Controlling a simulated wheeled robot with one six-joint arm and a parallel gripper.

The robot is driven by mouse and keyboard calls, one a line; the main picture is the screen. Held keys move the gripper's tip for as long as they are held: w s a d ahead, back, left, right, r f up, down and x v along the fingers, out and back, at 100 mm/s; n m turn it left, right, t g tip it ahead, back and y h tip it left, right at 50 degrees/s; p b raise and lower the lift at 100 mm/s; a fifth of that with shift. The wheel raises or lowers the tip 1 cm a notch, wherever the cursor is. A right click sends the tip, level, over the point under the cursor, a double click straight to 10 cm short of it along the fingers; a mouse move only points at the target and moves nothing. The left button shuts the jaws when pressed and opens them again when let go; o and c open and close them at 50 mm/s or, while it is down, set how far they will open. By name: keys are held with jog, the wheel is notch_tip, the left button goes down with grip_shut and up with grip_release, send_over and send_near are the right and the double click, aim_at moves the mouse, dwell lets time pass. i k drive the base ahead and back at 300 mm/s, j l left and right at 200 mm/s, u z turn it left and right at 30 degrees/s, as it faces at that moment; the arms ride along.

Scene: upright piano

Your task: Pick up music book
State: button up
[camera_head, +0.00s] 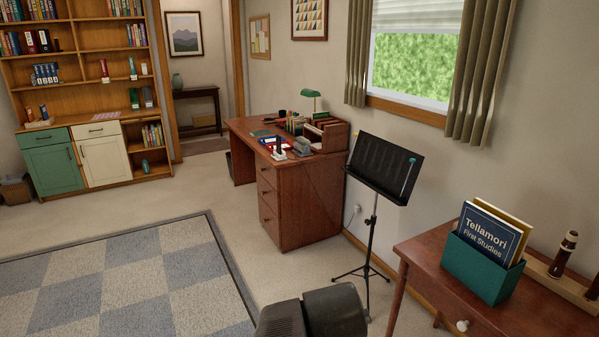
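A dark blue music book (487,237) with the white words "Tellamori First Studies" stands upright, leaning slightly, in a green open-topped box (478,274). Its lower part is hidden by the box's front wall. A yellow book (513,221) stands right behind it, with only its top and right edges showing. The box sits on a reddish-brown wooden table (427,254) at the lower right. Dark grey parts of my arm show at the bottom middle, apart from the table. My gripper's fingers are not in view.
A black music stand (374,225) on a tripod stands left of the table. Right of the box, a wooden rack (565,287) holds dark instrument pieces. A cluttered desk (304,200) stands farther back. The checkered rug (120,283) at left is clear.

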aim_at(493, 237)
jog(key=z, duration=1.5)
